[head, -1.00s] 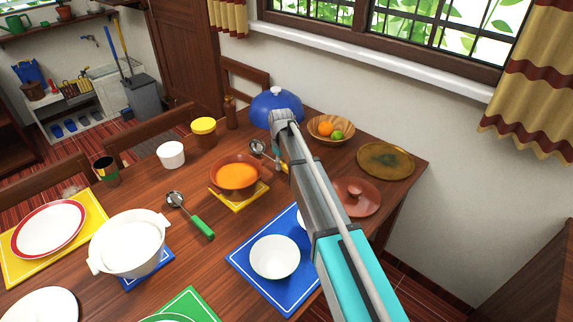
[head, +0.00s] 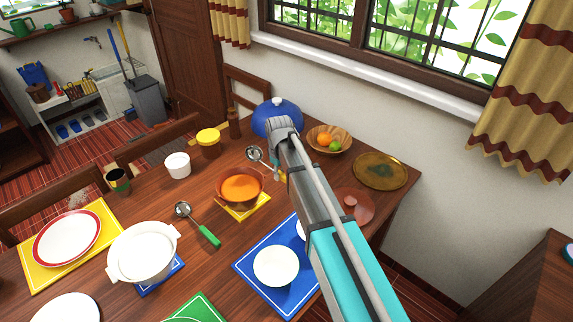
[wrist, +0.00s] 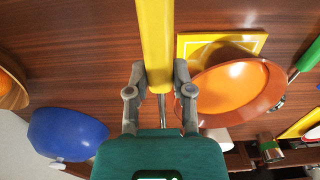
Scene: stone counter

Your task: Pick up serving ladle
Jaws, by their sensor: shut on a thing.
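A serving ladle with a steel bowl (head: 254,153) and a yellow handle (wrist: 155,35) is in my gripper. In the wrist view my gripper (wrist: 157,75) has its two fingers closed on either side of the yellow handle. In the head view my arm hides most of the fingers and part of the handle. The ladle's head is just behind the orange soup bowl (head: 241,188), which also shows right of the handle in the wrist view (wrist: 237,92). I cannot tell how far the ladle is above the table. A second ladle with a green handle (head: 209,236) lies on the table.
Bare wood surrounds the green-handled ladle.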

